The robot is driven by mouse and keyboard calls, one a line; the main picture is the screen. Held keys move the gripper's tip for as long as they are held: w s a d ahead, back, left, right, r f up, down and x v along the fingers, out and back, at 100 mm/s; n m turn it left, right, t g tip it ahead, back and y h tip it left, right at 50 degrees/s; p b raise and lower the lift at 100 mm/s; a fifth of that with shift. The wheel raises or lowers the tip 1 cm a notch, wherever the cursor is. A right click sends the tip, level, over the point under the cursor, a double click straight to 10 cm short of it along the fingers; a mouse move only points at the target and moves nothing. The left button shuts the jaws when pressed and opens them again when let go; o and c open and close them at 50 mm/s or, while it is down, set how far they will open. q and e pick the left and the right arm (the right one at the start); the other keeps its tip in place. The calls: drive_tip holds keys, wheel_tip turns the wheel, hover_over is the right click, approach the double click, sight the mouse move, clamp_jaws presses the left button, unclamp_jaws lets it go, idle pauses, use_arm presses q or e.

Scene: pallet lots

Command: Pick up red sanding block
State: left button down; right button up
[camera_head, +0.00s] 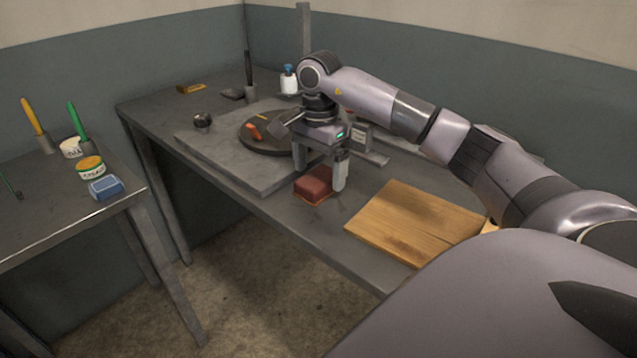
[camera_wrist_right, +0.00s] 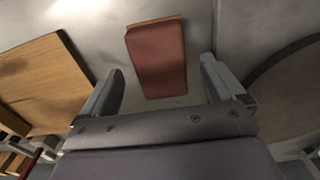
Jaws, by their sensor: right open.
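The red sanding block (camera_head: 313,184) sits on the grey workbench near its front edge, with a thin tan layer at its base. In the right wrist view the block (camera_wrist_right: 159,62) lies ahead, between the lines of the two fingers. My right gripper (camera_head: 320,172) is open above and beside the block, fingers pointing down. In the wrist view its fingers (camera_wrist_right: 162,88) stand apart, one on each side of the block's near end, with gaps on both sides. I cannot tell the exact height of the fingertips. My left gripper is not in view.
A wooden board (camera_head: 415,222) lies right of the block. A grey slab (camera_head: 215,150) with a dark round turntable (camera_head: 262,140) is behind it. A blue block (camera_head: 106,188) and tubs stand on the left table (camera_head: 60,215). The bench's front edge is close to the block.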

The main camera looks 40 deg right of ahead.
sight(319, 177)
drive_tip(key=shift+f, duration=1.2)
drive_tip(key=c, duration=1.1)
drive_tip(key=shift+c, duration=0.2)
wheel_tip(319, 177, up, 9)
wheel_tip(319, 177, up, 11)
drive_tip(key=p, duration=0.5)
